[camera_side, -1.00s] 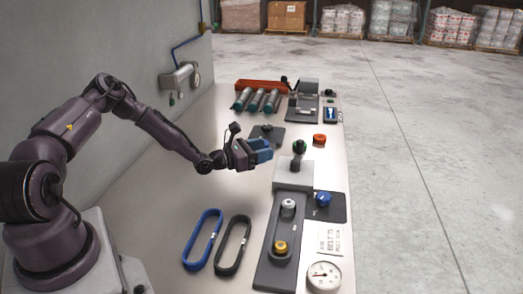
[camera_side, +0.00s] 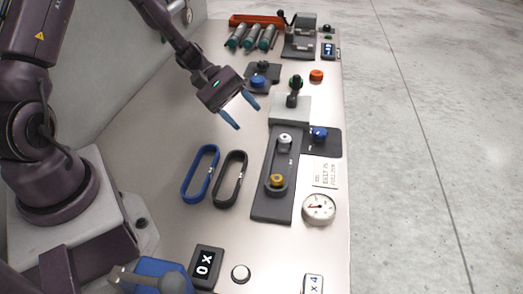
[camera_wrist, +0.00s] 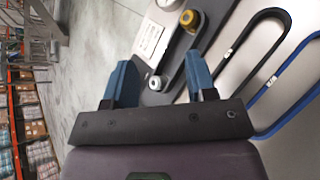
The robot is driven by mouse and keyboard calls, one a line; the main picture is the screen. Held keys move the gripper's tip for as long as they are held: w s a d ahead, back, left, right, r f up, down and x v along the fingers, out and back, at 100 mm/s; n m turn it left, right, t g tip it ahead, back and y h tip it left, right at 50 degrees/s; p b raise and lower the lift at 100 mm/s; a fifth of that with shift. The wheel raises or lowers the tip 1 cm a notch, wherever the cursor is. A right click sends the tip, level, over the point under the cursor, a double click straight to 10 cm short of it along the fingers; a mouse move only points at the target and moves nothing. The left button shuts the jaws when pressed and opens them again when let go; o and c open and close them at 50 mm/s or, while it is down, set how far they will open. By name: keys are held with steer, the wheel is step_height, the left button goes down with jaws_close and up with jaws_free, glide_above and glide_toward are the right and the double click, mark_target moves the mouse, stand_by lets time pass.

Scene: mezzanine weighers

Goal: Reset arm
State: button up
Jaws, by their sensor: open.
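My gripper (camera_side: 240,109) is open and empty, with two blue fingers parted. Beyond the fingers there are a yellow knob (camera_wrist: 190,19) and a silver knob (camera_wrist: 156,82) on a dark plate. I cannot tell the exact height of the fingers above the bench.
A blue loop (camera_side: 190,190) and a black loop (camera_side: 220,190) lie on the bench (camera_side: 160,140). A dark plate (camera_side: 262,205) with knobs, a dial gauge (camera_side: 319,208) and a blue knob (camera_side: 319,133) stand right. Green-ended cylinders (camera_side: 253,38) lie at the back.

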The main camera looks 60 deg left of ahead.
steer(key=s+d+r+m+t+y, duration=0.1)
steer(key=s+d+r+m+y, duration=0.1)
steer(key=s+r+m+y, duration=0.9)
steer(key=s+r+m, duration=0.3)
steer(key=s+r, duration=0.3)
steer(key=r, duration=0.3)
steer(key=shift+d+r+t, duration=0.3)
steer(key=shift+d+t, duration=0.05)
steer(key=shift+t, duration=0.05)
steer(key=shift+o, duration=0.4)
steer(key=shift+s, duration=0.1)
stand_by(1.5)
